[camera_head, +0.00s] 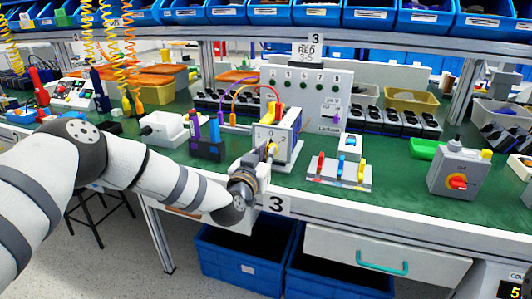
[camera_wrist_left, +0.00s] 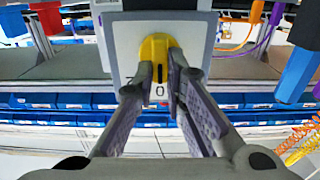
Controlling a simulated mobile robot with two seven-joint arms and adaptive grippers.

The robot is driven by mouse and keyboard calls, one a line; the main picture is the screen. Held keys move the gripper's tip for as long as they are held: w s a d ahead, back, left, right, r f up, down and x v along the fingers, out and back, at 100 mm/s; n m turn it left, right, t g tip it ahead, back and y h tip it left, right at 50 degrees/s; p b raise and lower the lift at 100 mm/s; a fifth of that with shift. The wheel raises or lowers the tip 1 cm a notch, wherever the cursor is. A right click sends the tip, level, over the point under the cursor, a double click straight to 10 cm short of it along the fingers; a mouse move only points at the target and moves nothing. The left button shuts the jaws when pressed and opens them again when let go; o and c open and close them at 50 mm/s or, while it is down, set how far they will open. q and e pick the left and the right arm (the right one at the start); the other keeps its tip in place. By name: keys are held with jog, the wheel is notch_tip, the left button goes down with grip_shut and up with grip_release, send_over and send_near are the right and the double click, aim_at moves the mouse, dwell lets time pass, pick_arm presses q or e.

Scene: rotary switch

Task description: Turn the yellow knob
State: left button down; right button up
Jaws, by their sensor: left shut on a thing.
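The yellow knob (camera_wrist_left: 155,46) is on the pale front plate (camera_wrist_left: 196,25) of a switch box, seen close in the left wrist view. In the head view the box (camera_head: 286,132) stands on the green bench top near its front edge, and its knob (camera_head: 271,147) is partly hidden by my gripper. My left gripper (camera_wrist_left: 161,60) is at the knob, its two fingers shut on it from both sides. In the head view the left gripper (camera_head: 262,158) reaches up to the box's front. My right gripper is not in view.
A grey box with a red-and-yellow rotary switch (camera_head: 457,182) stands at the right. A stand with red, blue and yellow levers (camera_head: 339,172) is right of the held knob. Blue and purple holders (camera_head: 206,147) stand to its left. Blue bins (camera_head: 243,262) sit below the bench.

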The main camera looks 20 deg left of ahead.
pick_arm(q)
jog(key=n, duration=0.4)
jog(key=shift+a+f+n, duration=0.2)
jog(key=shift+n, duration=0.2)
jog(key=shift+a+n+b, duration=0.15)
jog(key=shift+n+b, duration=0.35)
jog(key=shift+n, duration=1.5)
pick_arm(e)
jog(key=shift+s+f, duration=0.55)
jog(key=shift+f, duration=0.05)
pick_arm(q)
jog(key=c, duration=1.6)
grip_release()
jog(key=shift+c, duration=0.2)
jog(key=s, duration=1.2)
jog(key=shift+a, duration=0.2)
